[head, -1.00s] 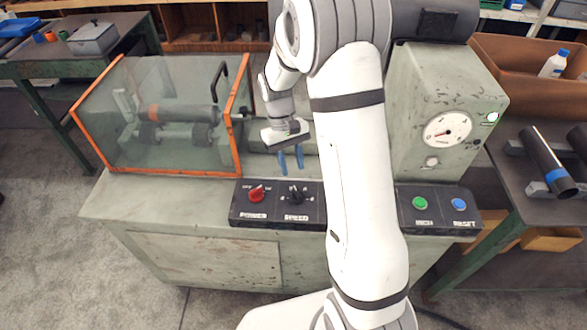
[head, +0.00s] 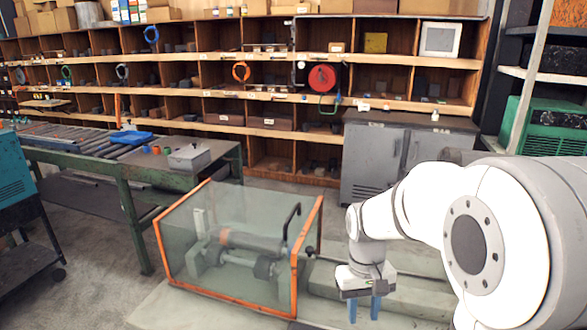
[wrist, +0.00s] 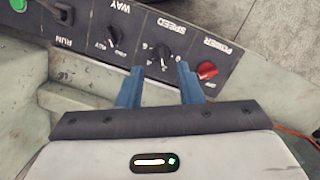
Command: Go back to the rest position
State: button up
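My gripper (head: 363,308) hangs in the head view with its two blue fingers pointing down, over the machine bed (head: 415,298), to the right of the orange-edged clear guard. The wrist view shows the same gripper (wrist: 160,70) with its fingers apart and nothing between them. Beyond the fingertips lies the control panel (wrist: 121,57) with the black speed knob (wrist: 158,56) and the red power knob (wrist: 207,70). The clear guard (head: 240,245) is down over a dark pipe (head: 240,246) with an orange band.
Wooden shelves (head: 270,92) line the back wall. A green-framed roller table (head: 122,175) with a grey box (head: 189,158) stands at the left. A grey cabinet (head: 375,163) stands behind the machine. Open floor lies between the guard and the shelves.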

jog(key=s+r+m+t, duration=0.1)
jog(key=s+r+t, duration=0.3)
jog(key=s, duration=0.8)
jog(key=shift+s+d+r+t, duration=0.25)
jog(key=shift+s+r+t, duration=0.05)
jog(key=shift+r, duration=1.05)
